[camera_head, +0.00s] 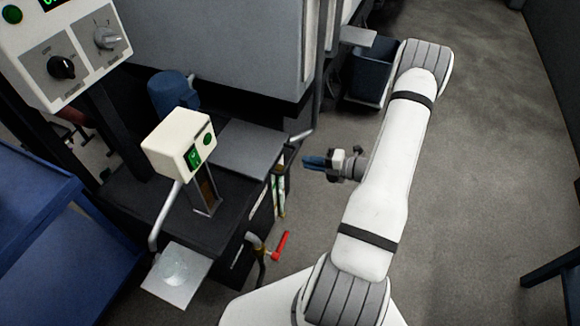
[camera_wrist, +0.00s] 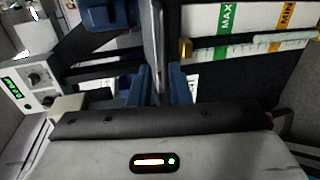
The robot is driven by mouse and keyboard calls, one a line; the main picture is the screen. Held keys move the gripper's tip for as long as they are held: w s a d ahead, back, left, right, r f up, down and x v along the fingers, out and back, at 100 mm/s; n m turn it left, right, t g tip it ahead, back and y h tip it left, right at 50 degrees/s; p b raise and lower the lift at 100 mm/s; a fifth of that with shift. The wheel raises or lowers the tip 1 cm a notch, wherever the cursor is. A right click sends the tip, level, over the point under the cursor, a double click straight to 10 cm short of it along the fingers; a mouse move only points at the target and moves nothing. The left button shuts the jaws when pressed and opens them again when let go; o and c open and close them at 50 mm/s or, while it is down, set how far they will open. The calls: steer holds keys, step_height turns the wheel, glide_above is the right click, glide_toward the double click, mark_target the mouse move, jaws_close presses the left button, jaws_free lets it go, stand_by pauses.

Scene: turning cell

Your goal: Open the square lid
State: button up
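The likely square lid is a flat grey plate (camera_head: 240,148) lying closed on top of the dark machine base, right of a cream control box. In the wrist view, a narrow grey edge (camera_wrist: 157,45), which looks like the lid's rim, stands between the lines of my fingers. My gripper (camera_head: 306,162) is right of the lid, over the floor side, with its blue fingers pointing left toward it. In the wrist view my gripper (camera_wrist: 163,88) has its two blue fingers apart with nothing held. A gap to the lid shows in the head view.
A level gauge marked MAX and MIN (camera_wrist: 258,45) is on the base's side. A light bent handle (camera_head: 301,135) sticks out near the lid's right corner. A red-handled valve (camera_head: 281,245) projects below. A blue motor-like part (camera_head: 172,92) stands behind.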

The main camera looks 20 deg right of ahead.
mark_target(290, 159)
steer(key=shift+m, duration=0.3)
steer(key=x, duration=0.2)
steer(key=b+x, duration=0.1)
steer(key=x, duration=0.2)
steer(key=b+x, duration=0.1)
steer(key=x, duration=0.1)
steer(key=shift+w+a+f, duration=0.1)
steer(key=shift+w+f, duration=0.25)
steer(key=shift+f, duration=0.05)
steer(key=shift+c, duration=0.6)
jaws_close()
